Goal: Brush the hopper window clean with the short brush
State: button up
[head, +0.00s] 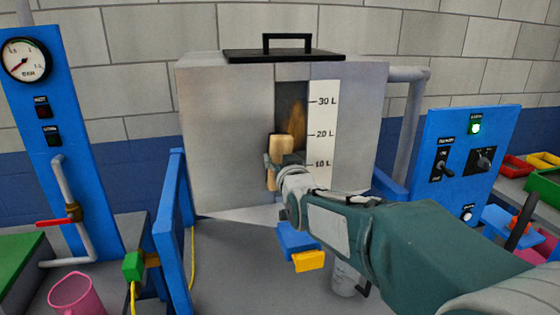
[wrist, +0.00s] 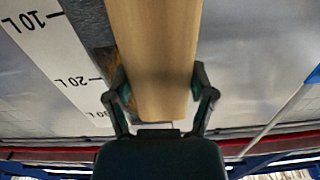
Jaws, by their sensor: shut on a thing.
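The grey hopper (head: 225,130) stands ahead against the wall, with a narrow dark window (head: 290,88) in its front. A brown smear (head: 297,118) shows on the window, right of the brush. My gripper (head: 284,165) is shut on the short brush (head: 281,143), a tan wooden piece held in front of the window's lower part. In the wrist view the brush (wrist: 155,50) lies between both fingers of my gripper (wrist: 162,92), and a strip of the window (wrist: 92,22) shows beside it. The bristles are hidden, so I cannot tell whether they touch the window.
A white litre scale (head: 322,125) borders the window on the right. A black-handled lid (head: 285,54) tops the hopper. Blue control panels stand left (head: 45,130) and right (head: 462,155). A pink cup (head: 77,295) is at lower left, and a metal cup (head: 343,280) is below my arm.

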jog(key=shift+w+d, duration=0.1)
jog(key=shift+w, duration=0.1)
jog(key=shift+w+a, duration=0.25)
jog(key=shift+w, duration=0.25)
